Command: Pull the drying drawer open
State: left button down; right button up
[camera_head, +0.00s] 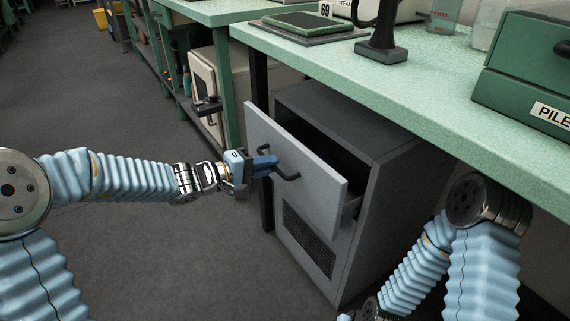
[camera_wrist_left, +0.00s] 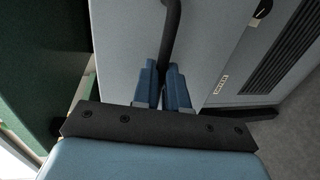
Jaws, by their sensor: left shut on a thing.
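The drying drawer (camera_head: 312,185) has a light grey front with a dark bar handle (camera_head: 289,177). It stands partly out of a dark grey cabinet (camera_head: 384,178) under the bench, and a dark gap shows behind its front. My left gripper (camera_head: 268,164) is at the handle and shut on it. In the left wrist view the blue fingers (camera_wrist_left: 166,88) lie on both sides of the dark handle bar (camera_wrist_left: 171,35). The inside of the drawer is mostly hidden. My right arm hangs low at the right, and its gripper is not clearly seen.
The green bench top (camera_head: 420,95) overhangs the cabinet. On it are a green box (camera_head: 525,75) at the right, a dark stand (camera_head: 381,52) and a flat pad (camera_head: 302,22). A vent grille (camera_head: 308,240) is below the drawer. The floor (camera_head: 150,255) in front is clear.

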pick_arm(q)
jog(key=f+b+v, duration=0.2)
jog(key=v, duration=0.8)
jog(key=f+b+v, duration=0.2)
jog(key=v, duration=0.8)
jog(key=shift+v, duration=0.85)
jog(key=shift+f, duration=0.25)
jog(key=c, duration=1.2)
grip_release()
jog(key=v, duration=1.3)
jog(key=shift+s+a, duration=0.2)
jog(key=shift+a, duration=0.15)
